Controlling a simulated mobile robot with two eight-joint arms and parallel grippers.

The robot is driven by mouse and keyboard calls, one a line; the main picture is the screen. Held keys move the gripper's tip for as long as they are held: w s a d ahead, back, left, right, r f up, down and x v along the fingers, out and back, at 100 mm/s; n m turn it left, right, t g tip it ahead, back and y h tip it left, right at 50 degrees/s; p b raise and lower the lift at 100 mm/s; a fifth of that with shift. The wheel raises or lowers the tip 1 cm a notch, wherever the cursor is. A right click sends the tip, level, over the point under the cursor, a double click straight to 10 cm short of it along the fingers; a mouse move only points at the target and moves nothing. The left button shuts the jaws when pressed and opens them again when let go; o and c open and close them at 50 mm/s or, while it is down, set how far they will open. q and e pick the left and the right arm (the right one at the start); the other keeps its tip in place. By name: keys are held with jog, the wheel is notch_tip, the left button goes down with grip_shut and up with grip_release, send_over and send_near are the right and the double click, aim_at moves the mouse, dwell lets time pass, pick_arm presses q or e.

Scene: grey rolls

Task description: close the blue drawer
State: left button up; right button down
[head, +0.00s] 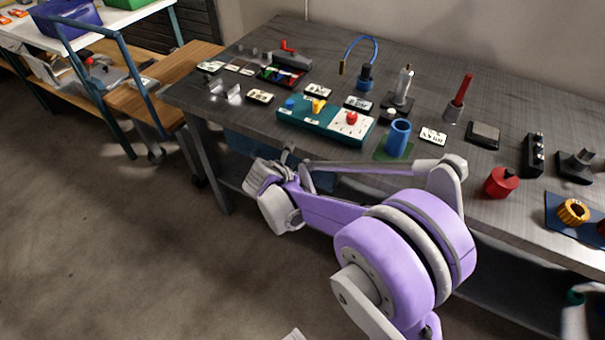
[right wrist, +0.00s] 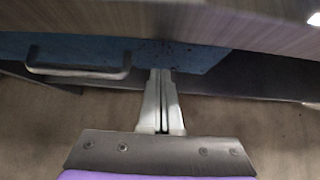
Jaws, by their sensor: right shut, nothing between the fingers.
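The blue drawer (head: 246,144) is under the front edge of the workbench, partly hidden behind my right arm in the head view. In the right wrist view its blue front (right wrist: 200,58) runs across below the bench top, with a grey bar handle (right wrist: 80,72) on the left. How far the drawer stands out is unclear. My right gripper (head: 288,150) is at the drawer front. In the right wrist view its fingers (right wrist: 162,74) are shut and empty, right of the handle, with tips overlapping the blue front; contact cannot be told. My left gripper is not in view.
The grey workbench (head: 225,118) carries several small items, including a teal panel (head: 325,128), a blue cup (head: 398,138) and a red knobbed weight (head: 501,183). A blue-framed cart (head: 120,50) stands at the left. The floor (head: 120,240) in front is clear.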

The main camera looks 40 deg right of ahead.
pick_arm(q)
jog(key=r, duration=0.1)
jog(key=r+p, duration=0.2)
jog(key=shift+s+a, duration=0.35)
pick_arm(e)
jog(key=v, duration=1.1)
jog(key=shift+s+a+f, duration=0.2)
jog(key=shift+a+f, duration=0.1)
jog(key=shift+a, duration=0.1)
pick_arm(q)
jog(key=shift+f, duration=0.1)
